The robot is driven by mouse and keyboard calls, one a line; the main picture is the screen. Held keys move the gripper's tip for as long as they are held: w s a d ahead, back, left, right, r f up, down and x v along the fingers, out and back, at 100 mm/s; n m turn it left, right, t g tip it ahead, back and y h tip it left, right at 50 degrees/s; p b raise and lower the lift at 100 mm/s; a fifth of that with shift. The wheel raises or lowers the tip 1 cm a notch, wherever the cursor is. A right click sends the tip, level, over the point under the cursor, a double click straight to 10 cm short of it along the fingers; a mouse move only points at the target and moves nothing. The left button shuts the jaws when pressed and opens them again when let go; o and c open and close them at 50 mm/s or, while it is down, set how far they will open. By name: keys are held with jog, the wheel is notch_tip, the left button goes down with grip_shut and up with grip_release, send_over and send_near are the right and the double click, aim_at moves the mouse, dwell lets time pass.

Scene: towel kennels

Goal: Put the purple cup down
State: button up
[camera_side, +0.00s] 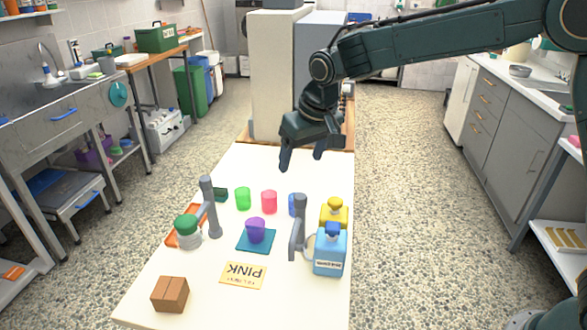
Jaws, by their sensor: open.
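The purple cup (256,230) stands upright on a flat teal square (250,245) near the middle of the table. My gripper (301,169) hangs open and empty above the table, well behind and above the purple cup. Nothing is between its fingers. The gripper is apart from all the cups.
Green (243,198) and pink (269,202) cups stand behind the purple one, with a blue one (293,205) partly hidden. Grey posts (209,205) (299,225) flank it. Yellow (334,213) and blue (330,252) bottles stand right.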

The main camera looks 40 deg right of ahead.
jog(key=s+d+r+t, duration=0.1)
jog(key=s+d+r, duration=0.35)
jog(key=s, duration=0.35)
jog(key=s+d+r, duration=0.4)
jog(key=s+r, duration=0.1)
jog(key=s, duration=0.3)
jog(key=s+d+f, duration=0.1)
jog(key=s+d, duration=0.1)
jog(key=s, duration=0.7)
jog(key=s+d+f+t, duration=0.1)
jog(key=s+d+f, duration=0.1)
jog(key=s, duration=0.7)
jog(key=shift+d+f, duration=0.15)
jog(key=shift+d, duration=0.25)
jog(key=shift+w, duration=0.1)
